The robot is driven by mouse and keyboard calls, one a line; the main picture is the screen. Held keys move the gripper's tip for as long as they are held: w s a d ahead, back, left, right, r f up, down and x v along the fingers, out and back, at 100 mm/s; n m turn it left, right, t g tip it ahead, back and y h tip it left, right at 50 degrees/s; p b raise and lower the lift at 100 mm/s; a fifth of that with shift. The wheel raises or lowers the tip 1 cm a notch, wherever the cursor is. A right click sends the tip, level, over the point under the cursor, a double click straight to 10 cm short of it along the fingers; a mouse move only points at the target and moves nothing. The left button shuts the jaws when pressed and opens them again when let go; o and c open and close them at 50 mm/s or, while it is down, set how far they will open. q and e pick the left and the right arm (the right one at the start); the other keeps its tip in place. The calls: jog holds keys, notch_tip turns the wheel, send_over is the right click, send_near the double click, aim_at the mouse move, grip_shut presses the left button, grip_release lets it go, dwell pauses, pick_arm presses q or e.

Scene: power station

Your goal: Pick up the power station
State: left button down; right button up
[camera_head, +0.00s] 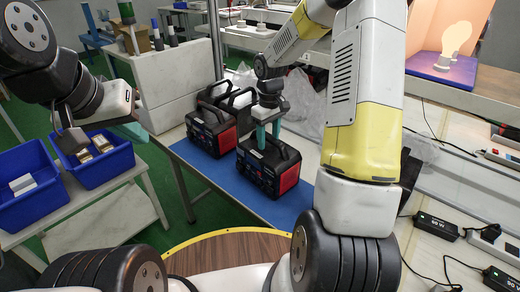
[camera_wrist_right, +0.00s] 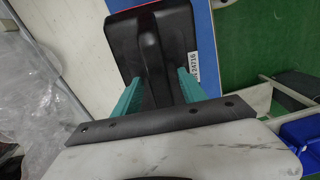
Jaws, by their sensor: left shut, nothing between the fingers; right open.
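A black power station with red ends (camera_head: 286,179) stands on a blue mat (camera_head: 205,177). My right gripper (camera_head: 267,140) reaches down over its top handle, with teal fingers apart. In the right wrist view the open fingers (camera_wrist_right: 160,90) stand on either side of the dark handle (camera_wrist_right: 153,50); contact cannot be told. Two similar power stations stand beside and behind it, one at the left (camera_head: 208,135) and one farther back (camera_head: 241,102). My left gripper (camera_head: 131,131) hangs over the side table near the blue bins; its teal fingers are largely hidden by its wrist.
Two blue bins (camera_head: 30,205) (camera_head: 105,172) with small boxes stand on a side table at the left. A white storage box (camera_head: 165,88) is behind the mat's left side. Clear plastic wrap (camera_head: 302,105) lies beside the power stations. Chargers and cables (camera_head: 436,226) lie at the right.

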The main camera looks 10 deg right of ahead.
jog(key=shift+f, duration=0.25)
dwell(0.4)
grip_shut()
dwell(1.2)
jog(key=shift+w+r, duration=0.15)
